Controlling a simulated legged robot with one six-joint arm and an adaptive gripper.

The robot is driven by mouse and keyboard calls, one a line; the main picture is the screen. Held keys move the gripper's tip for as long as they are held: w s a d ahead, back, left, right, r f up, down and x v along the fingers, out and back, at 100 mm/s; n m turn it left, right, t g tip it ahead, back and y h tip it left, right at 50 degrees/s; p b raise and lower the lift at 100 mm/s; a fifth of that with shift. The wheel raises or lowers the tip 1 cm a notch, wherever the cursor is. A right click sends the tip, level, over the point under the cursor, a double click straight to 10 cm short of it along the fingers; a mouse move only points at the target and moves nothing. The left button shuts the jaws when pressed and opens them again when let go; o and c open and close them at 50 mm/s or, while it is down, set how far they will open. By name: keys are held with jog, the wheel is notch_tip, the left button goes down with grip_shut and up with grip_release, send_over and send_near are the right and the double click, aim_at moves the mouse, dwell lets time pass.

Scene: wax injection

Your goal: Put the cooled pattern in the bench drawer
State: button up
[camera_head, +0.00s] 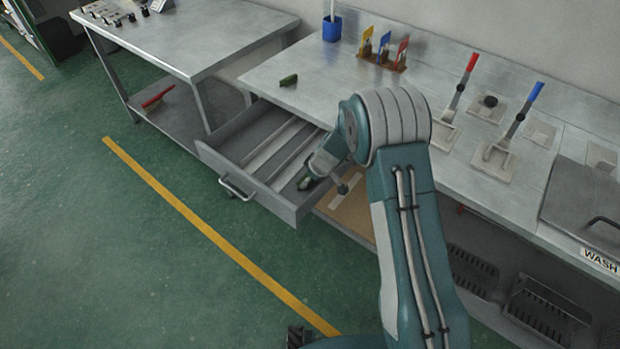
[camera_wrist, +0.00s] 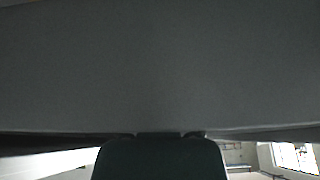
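The bench drawer (camera_head: 222,168) is pulled out from the front of the bench, and dividers split its inside into long compartments. A small dark green piece (camera_head: 288,80), possibly the pattern, lies on the bench top above the drawer. My gripper (camera_head: 306,184) is low at the right-hand end of the open drawer, mostly hidden by my arm. I cannot tell whether its fingers are open or hold anything. In the wrist view a plain dark grey surface fills most of the picture, and no pattern shows there.
A blue cup (camera_head: 332,28), a rack of coloured tools (camera_head: 383,58), a red-handled lever (camera_head: 462,88) and a blue-handled lever (camera_head: 520,118) stand on the bench. A lidded wash unit (camera_head: 585,215) is at the right. The green floor left of the drawer is clear.

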jog(key=shift+o, duration=0.8)
jog(key=s+d+r+m, duration=0.1)
jog(key=s+d+r, duration=0.3)
jog(key=r, duration=0.6)
jog(key=s+d+r+m+t, duration=0.1)
jog(key=s+d+r+m, duration=0.1)
jog(key=s+r, duration=0.55)
jog(key=s+d+r+m, duration=0.1)
jog(key=s+d+r, duration=0.2)
jog(key=r, duration=0.9)
jog(key=s+d+r+m+t+h, duration=0.1)
jog(key=s+d+r+m, duration=0.1)
jog(key=s, duration=0.8)
jog(key=s+d+r+m+h, duration=0.2)
jog(key=s+d+r+m, duration=0.1)
jog(key=s, duration=0.6)
jog(key=shift+s+d+r+m+t, duration=0.15)
jog(key=shift+s+d+m+t, duration=0.25)
jog(key=shift+d+m, duration=0.35)
